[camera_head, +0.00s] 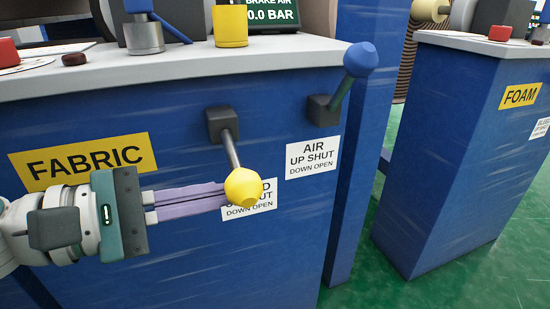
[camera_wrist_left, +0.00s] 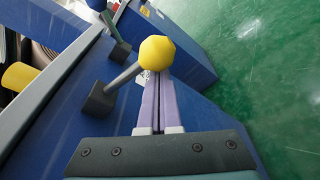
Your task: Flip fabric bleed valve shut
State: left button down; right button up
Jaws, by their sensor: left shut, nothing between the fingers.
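The fabric bleed valve is a grey lever with a yellow ball knob (camera_head: 243,187), on a dark block (camera_head: 221,124) on the blue cabinet front. Its lever slants down and slightly right, and the knob partly covers a white label (camera_head: 262,198). My left gripper (camera_head: 226,195) comes in from the left, its purple fingers shut together and empty. The fingertips are at the knob's left side; I cannot tell whether they touch it. In the left wrist view the yellow knob (camera_wrist_left: 157,53) sits just beyond the fingertips. My right gripper is not in view.
A blue-knobbed air lever (camera_head: 360,59) points up to the right beside the "AIR UP SHUT, DOWN OPEN" label (camera_head: 313,157). The cabinet bears a yellow FABRIC sign (camera_head: 84,161). A FOAM cabinet (camera_head: 450,140) stands at right across green floor (camera_head: 372,270).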

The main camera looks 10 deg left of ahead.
pick_arm(q)
notch_tip(320, 180, up, 10)
jog(key=w+n+g+h+p, duration=0.1)
jog(key=n+g+p, duration=0.2)
jog(key=n+p, duration=0.8)
jog(key=shift+a+r+h+p, duration=0.25)
jog(key=shift+a+h+p, duration=0.1)
jog(key=shift+p, duration=2.5)
jog(key=shift+w, duration=0.1)
